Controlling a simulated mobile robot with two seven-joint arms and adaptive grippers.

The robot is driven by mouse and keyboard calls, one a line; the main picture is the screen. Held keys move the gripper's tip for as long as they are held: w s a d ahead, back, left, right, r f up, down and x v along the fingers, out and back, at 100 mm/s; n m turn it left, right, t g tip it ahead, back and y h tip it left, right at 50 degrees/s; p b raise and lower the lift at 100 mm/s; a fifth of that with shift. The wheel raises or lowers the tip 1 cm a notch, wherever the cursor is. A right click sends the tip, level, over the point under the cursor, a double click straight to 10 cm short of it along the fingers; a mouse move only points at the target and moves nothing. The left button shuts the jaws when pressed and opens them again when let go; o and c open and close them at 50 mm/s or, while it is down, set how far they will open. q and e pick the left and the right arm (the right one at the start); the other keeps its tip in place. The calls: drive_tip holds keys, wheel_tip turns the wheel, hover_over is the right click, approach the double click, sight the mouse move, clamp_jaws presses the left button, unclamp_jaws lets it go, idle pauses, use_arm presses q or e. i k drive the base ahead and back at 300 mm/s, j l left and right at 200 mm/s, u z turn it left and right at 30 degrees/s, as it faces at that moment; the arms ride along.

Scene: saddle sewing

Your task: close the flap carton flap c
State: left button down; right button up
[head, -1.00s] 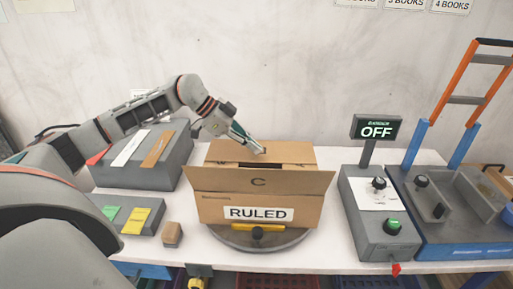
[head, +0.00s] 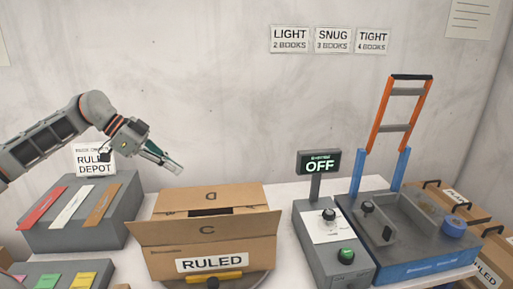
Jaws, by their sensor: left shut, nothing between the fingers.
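The cardboard carton (head: 165,263) stands on a round turntable (head: 259,279), with a "RULED" label on its front. Its flap c (head: 235,229), marked C, is open along the near top edge and leans outward toward me. Behind it, flap d (head: 235,197), marked D, lies about flat over the top. A dark gap shows between the two flaps. My left gripper (head: 177,168) is shut and empty, above the carton's far left part and apart from it. My right gripper is not in view.
A grey box with coloured strips (head: 110,226) stands left of the carton. To the right are a control box with an "OFF" display (head: 319,163) and a blue-based fixture (head: 425,266) with an orange-railed ladder frame (head: 429,100). Cartons (head: 490,245) stand far right.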

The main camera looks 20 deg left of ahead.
sight(242, 226)
drive_tip(key=k, duration=1)
